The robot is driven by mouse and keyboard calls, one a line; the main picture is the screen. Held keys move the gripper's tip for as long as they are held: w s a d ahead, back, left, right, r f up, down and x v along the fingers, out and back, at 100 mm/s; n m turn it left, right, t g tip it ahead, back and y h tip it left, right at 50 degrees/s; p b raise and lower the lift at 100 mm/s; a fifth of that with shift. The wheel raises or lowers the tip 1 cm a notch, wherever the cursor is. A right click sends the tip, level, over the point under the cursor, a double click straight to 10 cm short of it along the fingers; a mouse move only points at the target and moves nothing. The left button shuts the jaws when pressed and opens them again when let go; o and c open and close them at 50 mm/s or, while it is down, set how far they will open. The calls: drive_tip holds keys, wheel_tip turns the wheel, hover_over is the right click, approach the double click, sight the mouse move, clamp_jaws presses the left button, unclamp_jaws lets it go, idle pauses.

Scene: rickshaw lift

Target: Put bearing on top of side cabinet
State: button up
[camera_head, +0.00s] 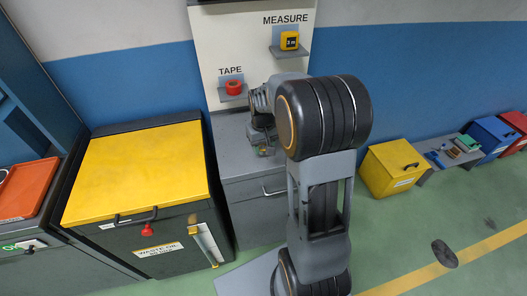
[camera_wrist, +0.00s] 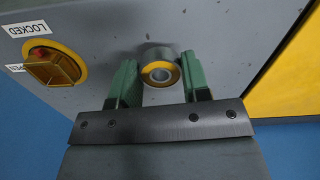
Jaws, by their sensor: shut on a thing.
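The bearing, a small grey ring with a yellow edge and dark body, shows in the wrist view (camera_wrist: 160,73) between the two green fingers. My gripper (camera_wrist: 160,80) is shut on it, a finger at each side. In the head view my gripper (camera_head: 264,150) is over the rear part of the grey side cabinet (camera_head: 232,150), and the bearing is too small to make out there. The cabinet's grey top (camera_wrist: 225,30) lies beneath the bearing in the wrist view. I cannot tell whether the bearing touches it.
A yellow knob (camera_wrist: 55,66) labelled LOCKED sits on the grey surface. A yellow-lidded waste bin (camera_head: 140,170) stands left of the cabinet. The board behind holds red tape (camera_head: 234,88) and a yellow measure (camera_head: 289,41). A yellow box (camera_head: 390,168) stands right.

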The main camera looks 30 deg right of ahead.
sight(263, 158)
drive_tip(key=shift+w+d+f, duration=0.15)
drive_tip(key=shift+w+f, duration=0.05)
drive_tip(key=shift+f, duration=1.65)
drive_tip(key=shift+f, duration=0.1)
drive_tip(key=shift+f, duration=0.15)
drive_tip(key=o, duration=0.9)
drive_tip(key=shift+o, duration=0.2)
